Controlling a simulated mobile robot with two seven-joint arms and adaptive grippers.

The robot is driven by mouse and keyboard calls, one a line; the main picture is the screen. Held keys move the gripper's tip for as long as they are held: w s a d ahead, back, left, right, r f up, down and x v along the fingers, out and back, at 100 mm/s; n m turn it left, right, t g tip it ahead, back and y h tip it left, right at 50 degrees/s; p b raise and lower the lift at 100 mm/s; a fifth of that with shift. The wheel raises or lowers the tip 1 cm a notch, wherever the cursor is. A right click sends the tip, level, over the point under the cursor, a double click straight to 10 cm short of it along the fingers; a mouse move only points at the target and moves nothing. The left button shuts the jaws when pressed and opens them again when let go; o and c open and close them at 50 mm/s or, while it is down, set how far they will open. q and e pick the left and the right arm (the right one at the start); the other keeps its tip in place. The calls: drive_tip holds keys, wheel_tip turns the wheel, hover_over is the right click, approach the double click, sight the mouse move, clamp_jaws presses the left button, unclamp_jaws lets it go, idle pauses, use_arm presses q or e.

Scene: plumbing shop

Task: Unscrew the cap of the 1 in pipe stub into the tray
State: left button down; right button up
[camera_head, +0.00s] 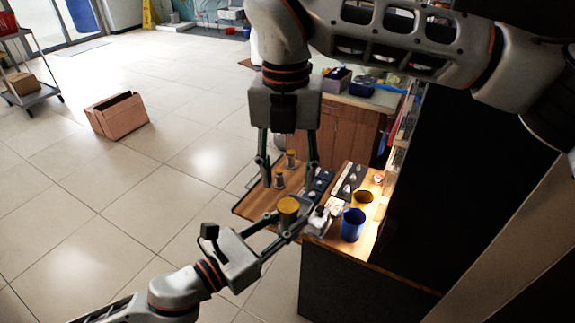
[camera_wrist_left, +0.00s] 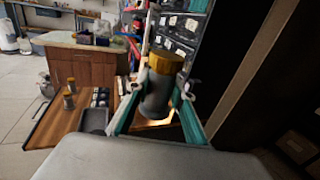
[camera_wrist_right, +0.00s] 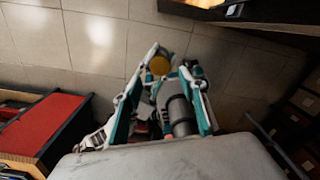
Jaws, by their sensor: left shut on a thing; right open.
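My left gripper (camera_head: 283,226) is shut on a grey pipe stub with a yellow cap (camera_head: 288,206), held upright in front of the wooden board. In the left wrist view the grey stub (camera_wrist_left: 157,97) stands between the fingers with the cap (camera_wrist_left: 165,62) still on top. My right gripper (camera_head: 290,176) points down with its fingers spread, empty, above and behind the held stub. The held stub's cap also shows beyond the right fingers in the right wrist view (camera_wrist_right: 160,66). A dark tray-like piece (camera_wrist_left: 95,121) lies on the board; its contents are unclear.
Two smaller capped stubs (camera_head: 279,178) (camera_head: 291,159) stand on the wooden board (camera_head: 250,207).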

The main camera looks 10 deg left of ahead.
sight(288, 205)
wheel_tip(288, 205, down, 6)
drive_tip(key=shift+f, duration=0.25)
drive_tip(key=shift+c, duration=0.4)
drive_tip(key=c, duration=1.1)
drive_tip(key=shift+o, duration=0.3)
drive_tip(key=n, duration=0.4)
drive_tip(key=shift+d+n, duration=0.1)
drive_tip(key=shift+n, duration=0.3)
drive_tip(key=n, duration=0.5)
drive_tip(key=shift+r, duration=0.3)
drive_tip(key=shift+r, duration=0.85)
drive_tip(key=shift+r, duration=0.1)
